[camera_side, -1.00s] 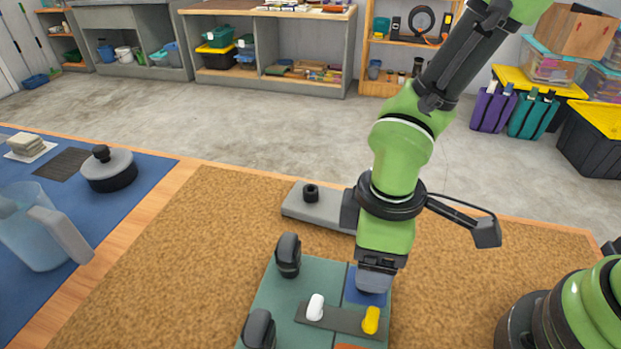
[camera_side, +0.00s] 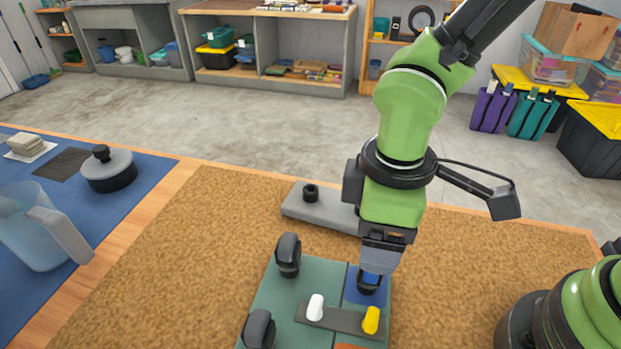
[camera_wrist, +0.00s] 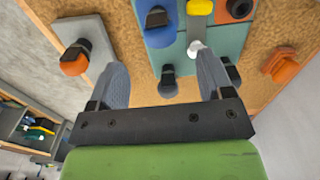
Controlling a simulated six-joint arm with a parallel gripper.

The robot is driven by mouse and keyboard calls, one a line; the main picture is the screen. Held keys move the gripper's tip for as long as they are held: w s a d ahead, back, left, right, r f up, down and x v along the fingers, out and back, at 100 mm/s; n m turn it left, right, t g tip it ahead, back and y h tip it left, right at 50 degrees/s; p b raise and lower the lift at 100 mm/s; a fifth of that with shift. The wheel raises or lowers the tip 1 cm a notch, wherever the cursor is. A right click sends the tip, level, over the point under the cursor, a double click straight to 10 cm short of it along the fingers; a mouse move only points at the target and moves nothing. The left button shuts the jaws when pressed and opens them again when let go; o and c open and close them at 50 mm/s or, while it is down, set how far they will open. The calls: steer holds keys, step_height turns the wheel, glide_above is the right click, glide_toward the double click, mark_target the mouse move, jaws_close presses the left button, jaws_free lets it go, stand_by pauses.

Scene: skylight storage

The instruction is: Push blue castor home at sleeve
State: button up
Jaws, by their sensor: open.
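The blue castor (camera_side: 368,283), a dark wheel with blue around it, stands at the far right of the green board (camera_side: 275,292). It also shows at the top of the wrist view (camera_wrist: 159,20). I cannot tell how deep it sits, and no sleeve is clearly distinguishable. My gripper (camera_side: 378,268) is just above the castor in the side view, fingers pointing down. In the wrist view its two grey fingers (camera_wrist: 160,75) are spread wide with nothing held between them.
Two dark castors stand on the board's left edge (camera_side: 288,255) (camera_side: 259,330). A white peg (camera_side: 315,307) and a yellow peg (camera_side: 371,320) stand on a grey strip. A grey block (camera_side: 325,213) lies behind. The brown mat is clear to the left.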

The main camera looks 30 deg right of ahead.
steer(key=shift+r, duration=0.7)
steer(key=shift+r, duration=0.1)
step_height(320, 180, up, 10)
steer(key=s+d+r+m+t+y, duration=0.1)
steer(key=s+d+r+m+t, duration=0.2)
steer(key=d+m, duration=0.3)
steer(key=s+d+r+m+t+y, duration=0.1)
steer(key=s+d+r+m+t, duration=0.2)
steer(key=d+m, duration=0.4)
steer(key=shift+s+d+r+m+t, duration=0.3)
steer(key=shift+s+t, duration=0.3)
steer(key=shift+s, duration=0.35)
